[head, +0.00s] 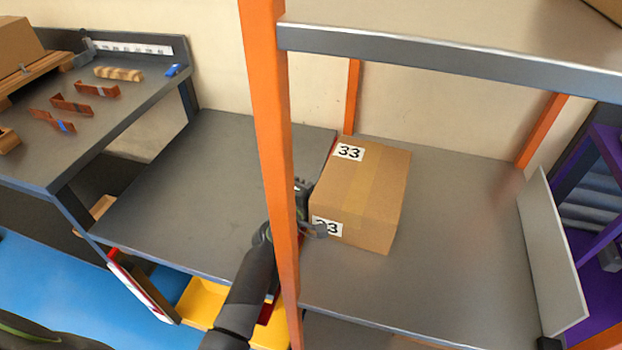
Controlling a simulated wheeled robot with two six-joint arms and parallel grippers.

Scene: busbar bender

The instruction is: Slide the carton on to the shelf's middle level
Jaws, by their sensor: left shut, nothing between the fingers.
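The brown carton (371,189) with white labels reading 33 stands upright on the grey middle level (455,235) of the orange-posted shelf, near that level's left edge. My left gripper (312,212) is shut and empty at the carton's left side, and its tip appears to touch or nearly touch the carton. The orange front post (268,130) hides part of my left gripper and wrist. My right gripper is not in view.
A grey table (190,190) adjoins the shelf level on the left and is bare. A white panel (553,260) bounds the right side. The level right of the carton is clear.

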